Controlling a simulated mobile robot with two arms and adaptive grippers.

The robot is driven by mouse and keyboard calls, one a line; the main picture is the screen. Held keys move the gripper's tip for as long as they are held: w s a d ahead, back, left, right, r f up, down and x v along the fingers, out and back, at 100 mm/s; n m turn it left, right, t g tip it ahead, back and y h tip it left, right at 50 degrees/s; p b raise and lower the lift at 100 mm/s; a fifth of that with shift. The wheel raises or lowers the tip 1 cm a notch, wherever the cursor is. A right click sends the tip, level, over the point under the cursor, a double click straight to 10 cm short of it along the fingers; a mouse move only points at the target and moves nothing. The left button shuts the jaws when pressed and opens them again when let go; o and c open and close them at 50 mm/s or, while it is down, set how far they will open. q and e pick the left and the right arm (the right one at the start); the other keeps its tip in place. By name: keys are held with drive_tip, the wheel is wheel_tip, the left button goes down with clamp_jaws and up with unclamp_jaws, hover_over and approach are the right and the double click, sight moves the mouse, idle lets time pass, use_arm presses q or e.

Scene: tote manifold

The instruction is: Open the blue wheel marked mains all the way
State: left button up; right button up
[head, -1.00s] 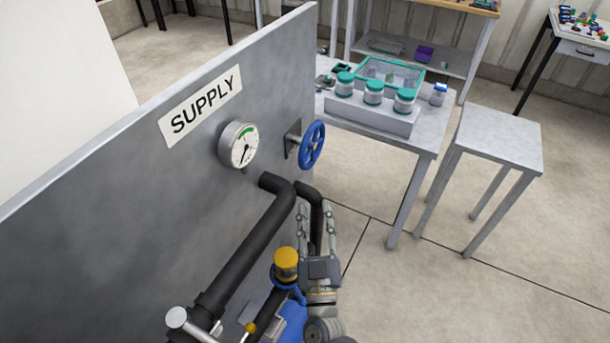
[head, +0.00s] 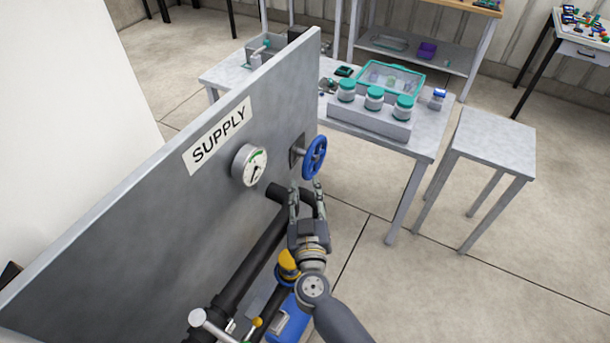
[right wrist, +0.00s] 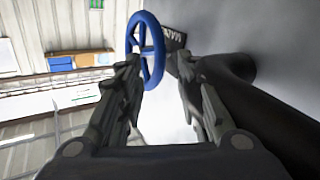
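The blue wheel (head: 315,157) stands out from the right end of the grey SUPPLY panel (head: 130,215) on a short stem. It also shows in the right wrist view (right wrist: 146,50), ahead of and between the fingertips, with a dark plate (right wrist: 173,38) behind it whose lettering is partly hidden. My right gripper (head: 307,192) is open and empty, just below the wheel and apart from it. In the right wrist view the fingers (right wrist: 158,72) are spread, with the wheel beyond them. My left gripper is not in view.
A round gauge (head: 250,165) is on the panel left of the wheel. Black pipes (head: 250,262) run below, with a yellow cap (head: 288,262) beside my right arm. A table with teal-lidded jars (head: 374,98) and a small grey table (head: 492,140) stand behind to the right.

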sight(305, 176)
drive_tip(key=shift+w, duration=2.35)
drive_tip(key=shift+d, duration=0.1)
clamp_jaws()
